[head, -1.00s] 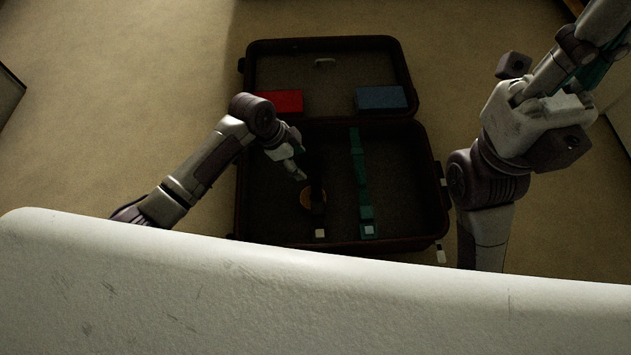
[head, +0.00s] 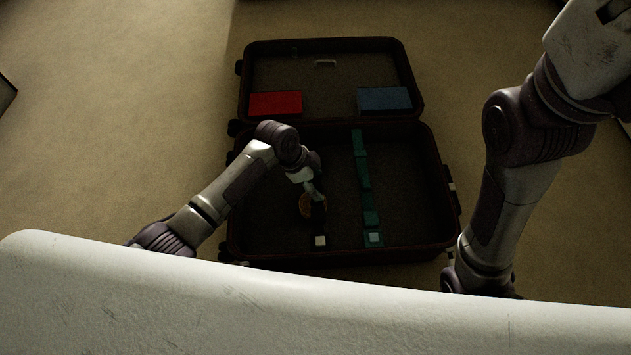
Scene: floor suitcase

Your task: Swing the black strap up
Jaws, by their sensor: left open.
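The black strap (head: 319,226) lies in the left part of the open suitcase's lower half and is hard to tell from the dark lining. A pale square end piece (head: 321,241) shows at its near end. My left gripper (head: 318,196) is open, pointing down over the strap; whether it touches the strap cannot be told. My left wrist hides the strap's far part. The suitcase (head: 441,190) lies open on the floor. My right arm is at the right, its gripper outside the picture.
A green strap (head: 365,180) with a pale end piece lies along the suitcase's middle right. A red block (head: 275,104) and a blue block (head: 384,99) sit in the lid part. Carpet (head: 150,100) around the suitcase is clear.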

